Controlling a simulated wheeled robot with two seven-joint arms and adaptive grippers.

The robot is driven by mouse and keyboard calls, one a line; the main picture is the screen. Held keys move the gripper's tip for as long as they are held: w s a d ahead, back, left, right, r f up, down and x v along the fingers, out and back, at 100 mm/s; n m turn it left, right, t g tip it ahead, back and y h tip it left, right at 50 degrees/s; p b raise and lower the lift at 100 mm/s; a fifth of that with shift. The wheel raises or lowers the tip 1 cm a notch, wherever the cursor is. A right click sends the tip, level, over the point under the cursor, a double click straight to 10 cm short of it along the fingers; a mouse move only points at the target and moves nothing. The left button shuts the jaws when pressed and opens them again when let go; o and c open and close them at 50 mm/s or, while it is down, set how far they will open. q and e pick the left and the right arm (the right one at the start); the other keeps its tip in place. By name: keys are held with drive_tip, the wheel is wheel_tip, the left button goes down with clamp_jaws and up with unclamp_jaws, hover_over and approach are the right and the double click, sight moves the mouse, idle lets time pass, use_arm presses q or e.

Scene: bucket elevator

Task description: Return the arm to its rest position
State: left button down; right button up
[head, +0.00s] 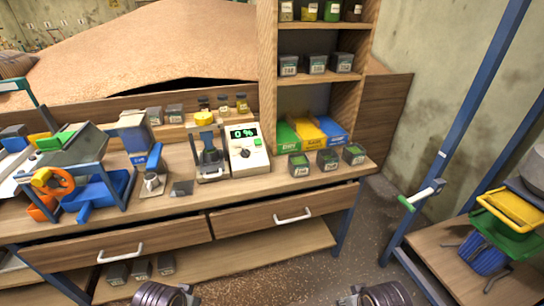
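Only parts of my two arms show, as dark ribbed round links at the bottom edge of the head view, one left of centre and one right of centre. Both are low, in front of the workbench (240,190) and apart from it. The fingers of both grippers are out of the picture, so I cannot see whether they hold anything.
Two drawers (290,212) look shut. A shelf unit (267,60) stands behind. A blue frame (450,110) with a low wooden platform (445,270) is at right.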

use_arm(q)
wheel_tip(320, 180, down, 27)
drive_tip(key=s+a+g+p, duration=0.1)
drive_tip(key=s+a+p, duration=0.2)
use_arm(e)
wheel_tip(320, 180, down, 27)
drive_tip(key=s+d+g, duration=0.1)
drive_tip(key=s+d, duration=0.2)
use_arm(q)
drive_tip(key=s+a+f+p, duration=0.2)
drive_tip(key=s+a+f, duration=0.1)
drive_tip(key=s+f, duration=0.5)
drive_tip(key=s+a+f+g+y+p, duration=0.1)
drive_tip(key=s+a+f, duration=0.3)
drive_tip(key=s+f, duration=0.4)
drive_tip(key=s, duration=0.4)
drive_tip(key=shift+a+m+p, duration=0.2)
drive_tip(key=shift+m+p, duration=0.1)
drive_tip(key=shift+p, duration=0.1)
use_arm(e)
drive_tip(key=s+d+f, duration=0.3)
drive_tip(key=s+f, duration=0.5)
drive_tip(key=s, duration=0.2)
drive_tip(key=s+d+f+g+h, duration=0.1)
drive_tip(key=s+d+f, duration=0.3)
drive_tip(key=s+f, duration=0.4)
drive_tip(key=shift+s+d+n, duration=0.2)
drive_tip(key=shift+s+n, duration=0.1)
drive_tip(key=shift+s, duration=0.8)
